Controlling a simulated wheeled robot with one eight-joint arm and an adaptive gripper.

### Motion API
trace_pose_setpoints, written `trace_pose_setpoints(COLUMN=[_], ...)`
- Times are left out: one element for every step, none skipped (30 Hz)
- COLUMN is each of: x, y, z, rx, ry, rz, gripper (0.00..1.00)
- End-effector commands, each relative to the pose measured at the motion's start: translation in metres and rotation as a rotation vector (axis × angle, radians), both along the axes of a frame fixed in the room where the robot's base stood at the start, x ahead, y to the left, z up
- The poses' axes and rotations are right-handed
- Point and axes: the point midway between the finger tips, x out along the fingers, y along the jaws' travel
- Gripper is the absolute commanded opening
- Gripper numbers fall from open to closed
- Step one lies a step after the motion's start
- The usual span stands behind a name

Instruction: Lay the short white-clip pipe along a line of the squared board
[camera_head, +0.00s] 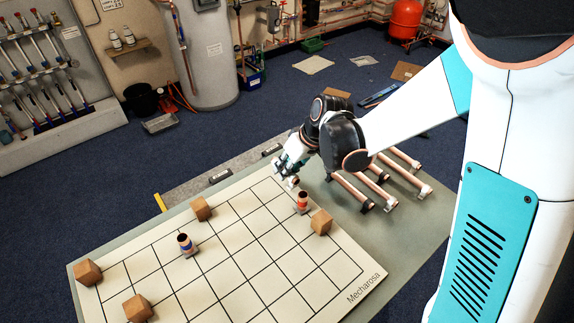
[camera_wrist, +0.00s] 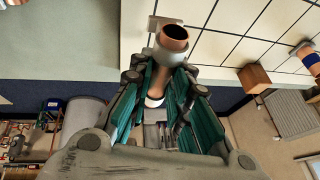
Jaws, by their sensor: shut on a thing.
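My gripper (camera_head: 286,168) is over the far edge of the squared board (camera_head: 325,283), beside the row of pipes. In the wrist view, my gripper (camera_wrist: 170,95) is shut on a short copper pipe (camera_wrist: 174,40). The pipe's open end faces the camera, with a pale clip (camera_wrist: 160,22) beside it. A white band shows lower on the pipe, between the fingers. In the head view the fingers mostly hide the held pipe, and I cannot tell whether it touches the board.
Wooden blocks (camera_head: 137,307) stand on the board. A blue-banded pipe piece (camera_head: 186,244) and an orange-banded one (camera_head: 303,202) are also on it. Several copper pipes (camera_head: 351,190) with dark and pale clips lie right of my gripper. The board's middle squares are bare.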

Motion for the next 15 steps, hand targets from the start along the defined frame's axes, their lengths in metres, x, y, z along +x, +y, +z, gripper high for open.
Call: trace_pose_setpoints(x=[0.0,0.0,0.0,0.0,0.0,0.0,0.0,0.0,0.0,0.0,0.0,0.0,0.0,0.0,0.0], y=[0.0,0.0,0.0,0.0,0.0,0.0,0.0,0.0,0.0,0.0,0.0,0.0,0.0,0.0,0.0], z=[-0.008,-0.01,-0.014,-0.017,-0.019,-0.023,-0.025,-0.028,-0.032,-0.035,-0.038,-0.041,-0.044,-0.046,-0.049], rx=[0.0,0.0,0.0,0.0,0.0,0.0,0.0,0.0,0.0,0.0,0.0,0.0,0.0,0.0,0.0], ry=[0.0,0.0,0.0,0.0,0.0,0.0,0.0,0.0,0.0,0.0,0.0,0.0,0.0,0.0,0.0], rz=[0.0,0.0,0.0,0.0,0.0,0.0,0.0,0.0,0.0,0.0,0.0,0.0,0.0,0.0,0.0], gripper=[0.0,0.0,0.0,0.0,0.0,0.0,0.0,0.0,0.0,0.0,0.0,0.0,0.0,0.0,0.0])
